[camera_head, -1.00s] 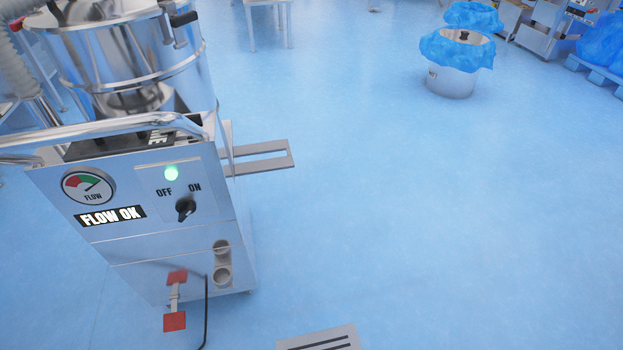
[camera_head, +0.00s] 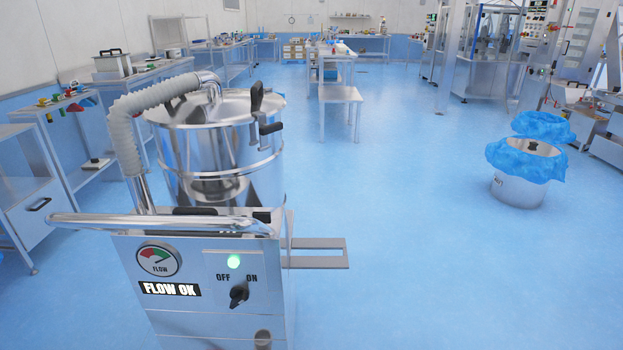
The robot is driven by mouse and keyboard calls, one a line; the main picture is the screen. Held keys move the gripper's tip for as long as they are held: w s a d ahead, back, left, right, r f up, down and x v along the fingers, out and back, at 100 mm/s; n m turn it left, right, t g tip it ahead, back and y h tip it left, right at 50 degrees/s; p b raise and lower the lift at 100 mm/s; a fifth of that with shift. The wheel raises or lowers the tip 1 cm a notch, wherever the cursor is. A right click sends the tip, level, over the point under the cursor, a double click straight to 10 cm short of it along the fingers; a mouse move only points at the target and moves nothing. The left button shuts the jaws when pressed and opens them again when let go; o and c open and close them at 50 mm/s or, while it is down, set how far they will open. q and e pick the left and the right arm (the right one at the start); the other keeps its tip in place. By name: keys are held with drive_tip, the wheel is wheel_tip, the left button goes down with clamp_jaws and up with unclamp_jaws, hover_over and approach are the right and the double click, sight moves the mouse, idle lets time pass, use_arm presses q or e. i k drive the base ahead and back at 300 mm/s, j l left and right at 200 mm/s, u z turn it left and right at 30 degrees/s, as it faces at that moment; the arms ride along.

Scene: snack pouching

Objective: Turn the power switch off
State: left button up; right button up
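The power switch (camera_head: 239,294) is a black rotary knob on the front panel of a steel machine (camera_head: 190,325). The labels OFF and ON stand above it, OFF on the left and ON on the right. The knob's pointer looks turned toward ON. A green lamp (camera_head: 234,261) above the labels is lit. A flow gauge (camera_head: 158,261) and a display reading FLOW OK (camera_head: 170,289) sit to the left on the same panel. Neither of my grippers shows in this view.
A steel handle bar (camera_head: 150,223) runs across the machine's front above the panel. A flat bracket (camera_head: 320,252) sticks out on its right. A steel drum with blue liner (camera_head: 520,190) stands at right. Tables line the left; the middle floor is clear.

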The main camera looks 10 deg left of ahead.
sight(239, 295)
drive_tip(key=l+u, duration=0.65)
drive_tip(key=u, duration=0.3)
drive_tip(key=k+l+u, duration=0.15)
drive_tip(key=l+u, duration=0.15)
drive_tip(key=u, duration=0.15)
